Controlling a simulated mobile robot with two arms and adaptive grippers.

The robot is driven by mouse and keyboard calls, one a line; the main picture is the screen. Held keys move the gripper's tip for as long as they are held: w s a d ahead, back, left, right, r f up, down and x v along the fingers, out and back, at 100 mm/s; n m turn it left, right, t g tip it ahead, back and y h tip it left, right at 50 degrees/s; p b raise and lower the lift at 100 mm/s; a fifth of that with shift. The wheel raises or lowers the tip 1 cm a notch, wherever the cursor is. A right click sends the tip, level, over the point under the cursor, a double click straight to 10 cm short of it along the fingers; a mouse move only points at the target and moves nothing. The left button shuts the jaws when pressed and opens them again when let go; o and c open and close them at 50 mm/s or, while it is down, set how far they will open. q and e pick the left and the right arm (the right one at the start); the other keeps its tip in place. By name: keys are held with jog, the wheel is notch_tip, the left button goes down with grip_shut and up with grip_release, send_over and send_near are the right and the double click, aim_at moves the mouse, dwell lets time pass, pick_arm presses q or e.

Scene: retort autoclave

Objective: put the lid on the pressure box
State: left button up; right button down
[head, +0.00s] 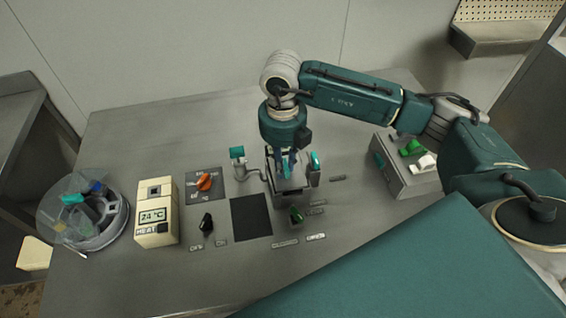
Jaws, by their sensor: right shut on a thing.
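The pressure box (291,190) is a small grey metal box at the middle of the bench, with a teal latch (315,160) standing up at its right side. My right gripper (287,174) points straight down over the box, its blue fingers shut on what looks like the lid. The lid itself is mostly hidden by the fingers and the box. I cannot tell whether it touches the box rim. My left gripper is not in view.
A bent pipe with a teal-topped valve (237,153) stands left of the box. Nearby are an orange knob (204,182), a black knob (206,223), a green-topped knob (296,214), a dark square pad (251,217), a cream heater unit (155,212), a round clear vessel (117,221) and a grey case (409,182).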

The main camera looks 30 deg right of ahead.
jog(key=shift+f, duration=0.1)
dwell(0.3)
jog(key=c, duration=1.5)
grip_release()
jog(key=shift+o, duration=0.6)
jog(key=shift+o, duration=1.4)
jog(key=shift+r+p, duration=1.9)
jog(key=shift+r, duration=1.65)
